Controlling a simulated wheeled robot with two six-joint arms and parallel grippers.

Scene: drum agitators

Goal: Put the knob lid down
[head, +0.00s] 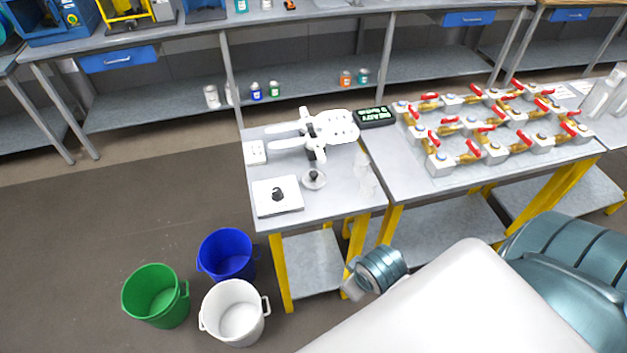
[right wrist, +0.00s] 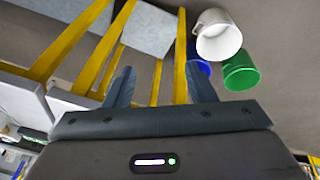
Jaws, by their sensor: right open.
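A round, pale lid with a black knob (head: 314,181) lies on the grey table. To its left, a white square plate (head: 262,206) carries a dark knob-like piece (head: 278,195). I cannot tell more about that piece. Behind the lid stands a white device with two prongs and black joints (head: 314,145). In the right wrist view my right gripper (right wrist: 160,87) is open, with nothing between its fingers. In the head view my right arm reaches in from the lower right, at the front of the table, apart from the lid. My left gripper is not in view.
Green (head: 155,295), blue (head: 228,254) and white (head: 233,314) buckets stand on the floor at front left. A black display (head: 375,116) and a rack of red-handled valves (head: 490,125) sit to the right. A clear, crumpled-looking item (head: 367,178) lies near the table's right edge.

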